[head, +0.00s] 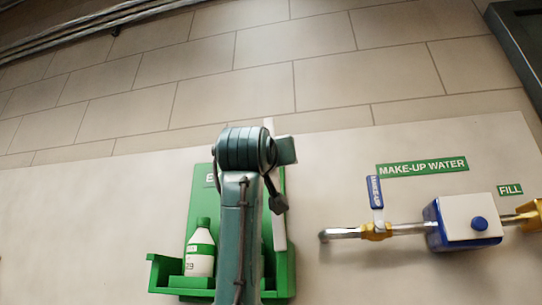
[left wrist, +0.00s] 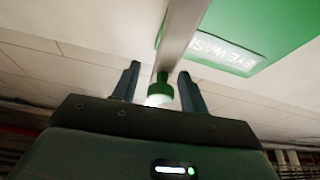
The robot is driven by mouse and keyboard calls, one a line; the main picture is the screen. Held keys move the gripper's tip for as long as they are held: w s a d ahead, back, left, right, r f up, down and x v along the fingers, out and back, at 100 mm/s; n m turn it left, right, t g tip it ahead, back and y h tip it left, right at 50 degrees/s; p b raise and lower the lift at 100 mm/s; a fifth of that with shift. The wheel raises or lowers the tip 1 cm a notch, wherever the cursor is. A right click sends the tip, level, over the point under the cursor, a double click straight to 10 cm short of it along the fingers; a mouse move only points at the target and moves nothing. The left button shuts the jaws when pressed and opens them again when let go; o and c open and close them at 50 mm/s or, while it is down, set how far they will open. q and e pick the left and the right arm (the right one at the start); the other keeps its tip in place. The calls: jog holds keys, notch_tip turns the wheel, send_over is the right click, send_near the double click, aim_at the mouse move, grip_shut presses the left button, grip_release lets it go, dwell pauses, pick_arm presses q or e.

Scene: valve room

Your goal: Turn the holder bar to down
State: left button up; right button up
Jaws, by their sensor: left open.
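The holder bar (head: 278,215) is a pale upright strip on the right side of the green eyewash board (head: 202,180), partly hidden by my arm. In the left wrist view the bar (left wrist: 188,30) runs from the top edge down to the gap between the fingertips. A white bottle with a green cap (head: 200,250) stands in the green holder; a green-capped bottle (left wrist: 160,90) also shows between the fingers in the wrist view. My left gripper (left wrist: 160,78) is open, its fingers apart on either side of the bar's line; contact cannot be told. My right gripper is not in view.
To the right, a pipe (head: 345,233) carries a blue-handled valve (head: 375,192) and a blue and white box (head: 467,222) under a MAKE-UP WATER sign (head: 422,167). A dark frame (head: 525,50) stands at the upper right. The wall left of the board is clear.

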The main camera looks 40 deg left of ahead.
pick_arm(q)
jog(key=shift+c, duration=0.4)
grip_shut()
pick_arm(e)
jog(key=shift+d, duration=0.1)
pick_arm(q)
jog(key=shift+a, duration=0.15)
